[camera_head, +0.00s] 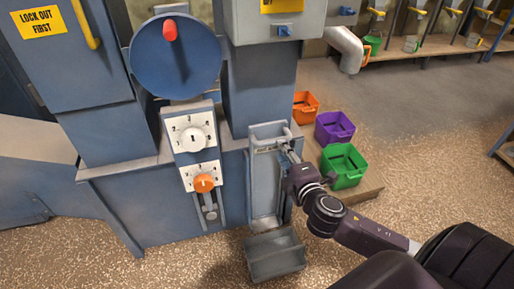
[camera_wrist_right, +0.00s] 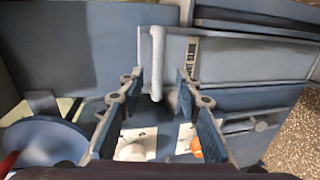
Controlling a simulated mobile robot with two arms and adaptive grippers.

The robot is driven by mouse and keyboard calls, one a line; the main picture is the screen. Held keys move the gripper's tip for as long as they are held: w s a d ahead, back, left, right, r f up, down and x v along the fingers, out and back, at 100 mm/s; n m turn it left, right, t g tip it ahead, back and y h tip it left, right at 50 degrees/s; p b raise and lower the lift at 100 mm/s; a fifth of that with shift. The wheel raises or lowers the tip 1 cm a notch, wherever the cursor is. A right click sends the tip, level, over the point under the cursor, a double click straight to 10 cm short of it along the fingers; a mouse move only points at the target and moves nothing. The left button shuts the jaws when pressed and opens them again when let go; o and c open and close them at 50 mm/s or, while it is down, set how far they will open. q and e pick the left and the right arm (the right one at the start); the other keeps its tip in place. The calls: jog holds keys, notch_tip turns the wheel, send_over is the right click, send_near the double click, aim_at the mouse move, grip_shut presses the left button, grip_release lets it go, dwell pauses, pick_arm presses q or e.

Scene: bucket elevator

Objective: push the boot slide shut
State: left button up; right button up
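The boot slide appears to be the pale grey upright plate (camera_head: 264,188) in a frame on the front of the blue elevator boot. A light grey bar handle (camera_head: 270,145) is at its top. In the right wrist view the plate (camera_wrist_right: 245,58) carries this bar handle (camera_wrist_right: 157,62). My right gripper (camera_head: 284,158) is at the upper right of the plate, close to the handle. In the wrist view its fingers (camera_wrist_right: 158,82) are apart, with the handle's end between them; contact is not clear. My left gripper is not in view.
A grey open bin (camera_head: 274,257) stands on the grain-strewn floor below the slide. Orange (camera_head: 305,107), purple (camera_head: 334,127) and green (camera_head: 343,165) bins stand to the right. A dial panel (camera_head: 192,135) with an orange knob (camera_head: 204,183) is left of the slide.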

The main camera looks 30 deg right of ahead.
aim_at(275, 141)
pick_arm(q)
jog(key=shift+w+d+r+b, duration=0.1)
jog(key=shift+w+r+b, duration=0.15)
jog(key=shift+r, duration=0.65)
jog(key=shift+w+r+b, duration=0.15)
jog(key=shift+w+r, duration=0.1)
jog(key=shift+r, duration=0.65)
pick_arm(e)
jog(key=shift+x, duration=3.9)
jog(key=shift+r, duration=0.1)
grip_shut()
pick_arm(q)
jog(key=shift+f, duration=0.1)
